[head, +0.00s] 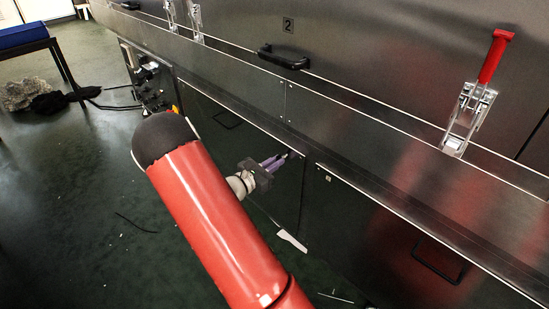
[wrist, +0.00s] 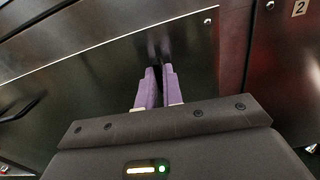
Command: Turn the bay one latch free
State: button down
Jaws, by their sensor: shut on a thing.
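My gripper (head: 284,157) is at the upper right corner of a dark lower panel (head: 240,135) on the dryer's side in the head view. Its two purple fingers also show in the wrist view (wrist: 158,74), close together with their tips at the shiny panel. They are shut on a small dark piece between them, which I take to be the bay one latch (wrist: 158,73). The latch is mostly hidden by the fingers, so its turn angle cannot be told. The panel looks closed.
A red-handled toggle clamp (head: 471,92) stands on the ledge at right. A black handle (head: 283,57) is near the "2" label (head: 288,25). Another lower panel (head: 375,225) has a wire handle. A control box (head: 148,78) sits at left. The green floor is mostly open.

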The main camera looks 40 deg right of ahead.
jog(key=shift+n+p, duration=0.3)
jog(key=shift+n, duration=0.2)
jog(key=c, duration=1.5)
grip_release()
jog(key=shift+c, duration=0.2)
jog(key=a, duration=0.7)
jog(key=shift+s+a, duration=0.35)
jog(key=shift+a, duration=0.05)
